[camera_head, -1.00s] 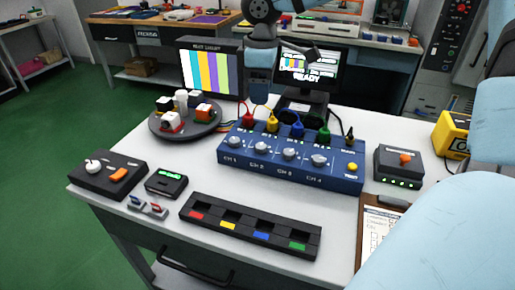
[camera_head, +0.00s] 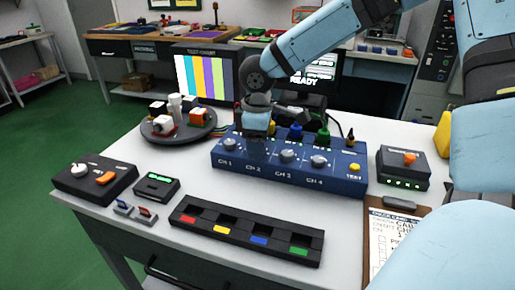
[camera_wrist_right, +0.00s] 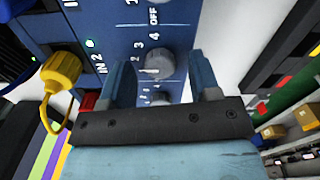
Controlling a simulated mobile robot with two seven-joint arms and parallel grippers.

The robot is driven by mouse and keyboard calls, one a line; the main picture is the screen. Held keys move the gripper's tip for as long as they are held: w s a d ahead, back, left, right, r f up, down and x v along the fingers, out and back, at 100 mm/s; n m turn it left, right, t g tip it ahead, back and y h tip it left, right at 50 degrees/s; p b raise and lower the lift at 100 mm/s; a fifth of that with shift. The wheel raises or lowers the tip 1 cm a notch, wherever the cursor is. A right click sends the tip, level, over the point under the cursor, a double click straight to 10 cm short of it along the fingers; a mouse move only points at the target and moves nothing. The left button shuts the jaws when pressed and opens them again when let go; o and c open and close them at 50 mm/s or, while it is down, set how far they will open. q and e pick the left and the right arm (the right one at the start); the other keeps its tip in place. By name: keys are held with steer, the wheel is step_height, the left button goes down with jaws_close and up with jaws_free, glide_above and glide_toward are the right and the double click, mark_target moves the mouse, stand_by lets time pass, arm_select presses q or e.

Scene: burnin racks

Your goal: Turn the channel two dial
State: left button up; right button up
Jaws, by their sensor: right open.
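The blue channel box (camera_head: 330,184) stands on the white table with a row of grey dials. My right gripper (camera_head: 256,160) is over the channel two place on it and hides that dial in the head view. In the right wrist view, my right gripper (camera_wrist_right: 158,62) is open, its two fingers on either side of a grey dial (camera_wrist_right: 155,64) with numbers and OFF marked by it. This looks like the channel two dial, level with the yellow plug (camera_wrist_right: 62,75). I cannot tell whether the fingers touch it. My left gripper is not in view.
A round tray (camera_head: 152,134) with small blocks stands left of the box. A black slotted holder (camera_head: 190,229) lies in front, and a black button unit (camera_head: 403,170) sits to the right. Monitors stand behind. Bare table lies between box and holder.

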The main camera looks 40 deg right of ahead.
steer(key=shift+f, duration=0.2)
steer(key=c, duration=0.9)
